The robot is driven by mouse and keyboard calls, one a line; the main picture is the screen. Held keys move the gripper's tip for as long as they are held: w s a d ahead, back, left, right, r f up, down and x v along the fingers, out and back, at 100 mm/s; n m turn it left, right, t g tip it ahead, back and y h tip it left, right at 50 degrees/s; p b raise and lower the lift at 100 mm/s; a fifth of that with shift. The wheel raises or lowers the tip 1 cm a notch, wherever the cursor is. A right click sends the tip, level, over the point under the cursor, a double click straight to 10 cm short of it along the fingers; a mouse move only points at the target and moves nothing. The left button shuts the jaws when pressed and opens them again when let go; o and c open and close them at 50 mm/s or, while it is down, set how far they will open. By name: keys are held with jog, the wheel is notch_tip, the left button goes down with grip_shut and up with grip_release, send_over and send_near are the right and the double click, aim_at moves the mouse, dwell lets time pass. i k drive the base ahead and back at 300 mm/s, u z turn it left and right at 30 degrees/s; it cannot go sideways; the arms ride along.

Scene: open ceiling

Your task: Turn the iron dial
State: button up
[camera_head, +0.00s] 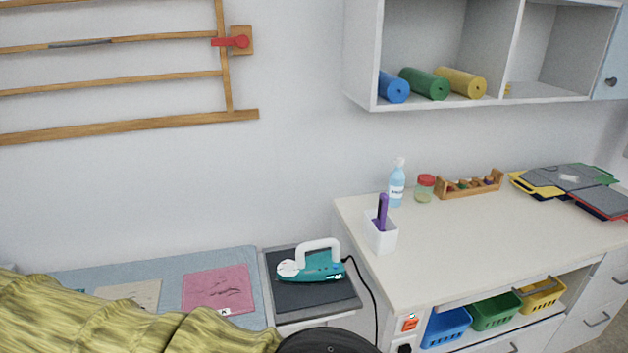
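A teal and white iron (312,265) sits on a dark pad (312,296) on a small stand between the blue-grey board and the white counter. Its white handle is on top and a black cord runs from its right end down beside the counter. The dial cannot be made out clearly at this size. A dark rounded shape, which may be part of me, covers the bottom centre, just below the pad. My gripper cannot be made out in this view.
A white counter (470,235) at the right holds a cup (381,234), a spray bottle (396,186) and folders (570,185). Yellow-green cloth (110,320) covers the lower left. A blue-grey board (160,262) lies left of the iron. A red power switch (410,323) is on the counter's front.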

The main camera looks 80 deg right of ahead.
aim_at(288, 265)
jog(key=k, duration=0.35)
jog(key=z, duration=0.7)
